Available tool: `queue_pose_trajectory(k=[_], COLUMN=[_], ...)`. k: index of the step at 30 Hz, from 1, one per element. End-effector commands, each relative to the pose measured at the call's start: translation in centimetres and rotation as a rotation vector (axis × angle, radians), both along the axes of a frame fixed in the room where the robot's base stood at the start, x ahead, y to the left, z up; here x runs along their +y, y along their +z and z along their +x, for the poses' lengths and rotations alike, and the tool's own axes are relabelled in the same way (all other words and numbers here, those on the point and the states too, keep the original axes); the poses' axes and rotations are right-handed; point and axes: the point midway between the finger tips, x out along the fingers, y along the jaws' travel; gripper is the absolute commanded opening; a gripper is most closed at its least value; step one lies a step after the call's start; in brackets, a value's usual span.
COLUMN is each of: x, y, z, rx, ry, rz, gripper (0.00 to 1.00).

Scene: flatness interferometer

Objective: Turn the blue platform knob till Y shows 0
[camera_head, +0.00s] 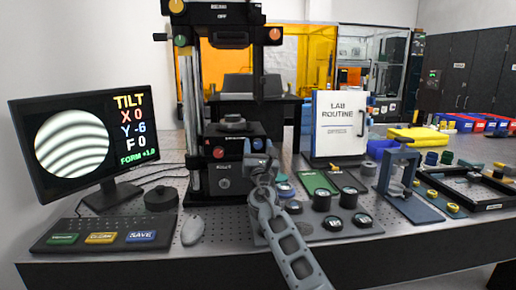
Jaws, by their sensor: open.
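The monitor (86,140) at the left shows fringes and the readout TILT X 0, Y -6, F 0, FORM +1.0. The black interferometer stand (193,110) is in the middle. Its platform (234,131) carries a round dark part on top. A red knob (218,152) is at the platform's front left and the blue knob (257,144) at its front right. My gripper (264,163) is open and empty, just in front of and below the blue knob. It partly overlaps that corner, and I cannot tell whether it touches the knob.
A button panel (65,234) and a grey mouse (192,229) are at the left front. A white LAB ROUTINE binder (339,105) stands behind. Several dark round parts, a small press (398,172) and a framed tray (468,185) crowd the right side of the bench.

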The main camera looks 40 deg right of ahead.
Motion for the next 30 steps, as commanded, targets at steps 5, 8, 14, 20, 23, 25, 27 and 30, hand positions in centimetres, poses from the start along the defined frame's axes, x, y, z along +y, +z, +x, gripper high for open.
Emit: queue_pose_trajectory(k=[5,8,14,20,23,25,27,30], x=[0.00,0.01,0.02,0.02,0.01,0.01,0.02,0.04], y=[-0.02,-0.02,-0.03,-0.03,-0.03,-0.03,-0.04,-0.08], z=[0.02,0.02,0.01,0.01,0.00,0.00,0.01,0.02], rx=[0.001,-0.001,0.000,0.000,0.000,0.000,-0.001,-0.008], ry=[0.000,0.000,0.000,0.000,0.000,0.000,0.000,0.001], rz=[0.001,0.001,0.001,0.001,0.001,0.001,0.003,0.014], gripper=[0.59,0.53,0.34,0.15,0.05,0.03,0.03,0.03])
